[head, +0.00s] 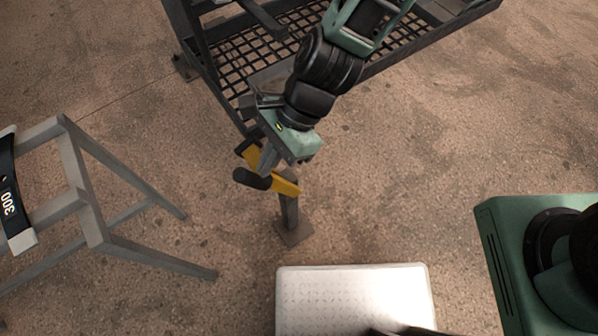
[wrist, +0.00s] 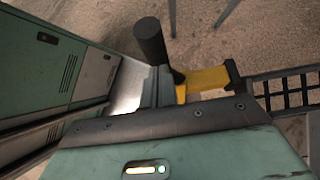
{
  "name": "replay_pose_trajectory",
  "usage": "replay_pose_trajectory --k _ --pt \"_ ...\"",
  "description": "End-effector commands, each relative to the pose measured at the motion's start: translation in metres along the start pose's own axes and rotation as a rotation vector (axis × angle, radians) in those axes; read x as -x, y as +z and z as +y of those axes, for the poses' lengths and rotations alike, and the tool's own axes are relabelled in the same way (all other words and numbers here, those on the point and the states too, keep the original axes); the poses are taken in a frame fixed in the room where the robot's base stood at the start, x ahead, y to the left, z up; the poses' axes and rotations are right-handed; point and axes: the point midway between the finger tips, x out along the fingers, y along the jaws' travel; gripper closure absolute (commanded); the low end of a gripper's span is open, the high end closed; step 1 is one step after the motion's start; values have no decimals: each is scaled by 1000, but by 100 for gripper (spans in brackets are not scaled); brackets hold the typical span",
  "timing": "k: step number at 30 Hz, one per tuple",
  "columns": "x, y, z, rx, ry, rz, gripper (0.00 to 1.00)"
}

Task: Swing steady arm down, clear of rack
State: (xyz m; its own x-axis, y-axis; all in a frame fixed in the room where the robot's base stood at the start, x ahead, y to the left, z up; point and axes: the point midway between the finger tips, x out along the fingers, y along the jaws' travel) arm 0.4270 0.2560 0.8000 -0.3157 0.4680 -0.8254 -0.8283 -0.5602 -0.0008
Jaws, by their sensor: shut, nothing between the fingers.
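The steady arm (head: 286,187) is a yellow bar with a black handle (head: 252,179), on a short grey post (head: 290,212) that stands on the floor. The bar slopes down to the right in the head view, and its far end lies close to the rack's lower corner. My gripper (head: 268,163) is shut and empty, pointing down beside the yellow bar and handle. In the wrist view the shut fingers (wrist: 160,88) are just left of the yellow bar (wrist: 207,80), below the black handle (wrist: 151,40). I cannot tell whether they touch it.
The dark rack (head: 208,62) with a mesh floor stands at the top of the head view, partly behind my arm. A grey stand (head: 82,185) with a black band marked 300 is at the left. Bare floor lies between the stand and the post, and right of the post.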

Motion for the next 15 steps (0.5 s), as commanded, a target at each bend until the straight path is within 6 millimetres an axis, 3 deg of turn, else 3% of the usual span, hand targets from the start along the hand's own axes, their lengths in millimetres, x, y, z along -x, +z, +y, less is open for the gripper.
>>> replay_pose_trajectory --k 15 --pt "-11 17 0 0 1 -1 100"
